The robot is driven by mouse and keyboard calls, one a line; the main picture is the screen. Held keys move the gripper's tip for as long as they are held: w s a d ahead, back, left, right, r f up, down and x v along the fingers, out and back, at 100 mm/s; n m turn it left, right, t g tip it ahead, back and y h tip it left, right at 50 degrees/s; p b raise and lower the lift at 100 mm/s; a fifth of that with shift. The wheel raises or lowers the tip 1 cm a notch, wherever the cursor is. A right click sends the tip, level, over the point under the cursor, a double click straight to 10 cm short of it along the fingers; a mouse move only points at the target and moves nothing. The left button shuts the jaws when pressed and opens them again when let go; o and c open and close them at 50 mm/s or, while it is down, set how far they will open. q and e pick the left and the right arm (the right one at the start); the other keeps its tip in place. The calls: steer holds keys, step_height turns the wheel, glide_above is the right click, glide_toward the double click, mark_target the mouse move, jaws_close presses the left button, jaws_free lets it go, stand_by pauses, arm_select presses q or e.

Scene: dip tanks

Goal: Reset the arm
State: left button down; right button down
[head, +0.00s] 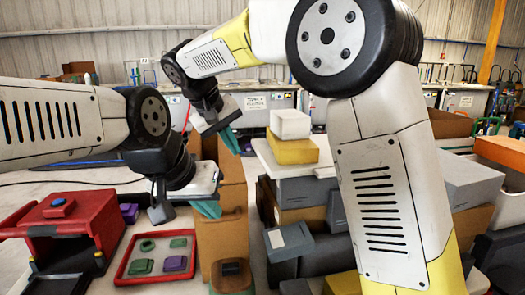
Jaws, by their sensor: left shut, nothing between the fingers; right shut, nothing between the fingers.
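My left arm (60,125) comes in from the left edge, with its wrist bent downward. My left gripper (208,208) hangs above the area between the red tray and the tall tan boxes. Its teal fingers are shut and empty. My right arm (385,185) rises large on the right, and its forearm reaches left across the top. My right gripper (231,140) is higher in the picture and farther off, pointing down. Its teal fingers are shut with nothing between them. Both grippers appear apart from the objects around them.
A red machine (65,225) and a red tray (157,256) with green and purple pieces are at lower left. Tan boxes (222,240) stand beside them. Stacked grey boxes (300,190), with a yellow box (292,150) and white box (290,123) on top, lie behind my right arm.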

steer(key=s+d+m+g+y, duration=0.1)
steer(key=s+d+y, duration=0.15)
steer(key=d, duration=0.65)
steer(key=s+d+m+y, duration=0.1)
steer(key=s+d, duration=0.3)
steer(key=d, duration=0.5)
steer(key=s+d+f+m+t+y, duration=0.1)
steer(key=s+d+f+m, duration=0.1)
steer(key=s+d, duration=0.3)
steer(key=s+d+f+m+t+y, duration=0.1)
steer(key=s+d+f+m, duration=0.1)
steer(key=s+d, duration=0.3)
steer(key=s+f, duration=0.1)
steer(key=s, duration=0.3)
steer(key=shift+s, duration=0.3)
steer(key=shift+d+f, duration=0.1)
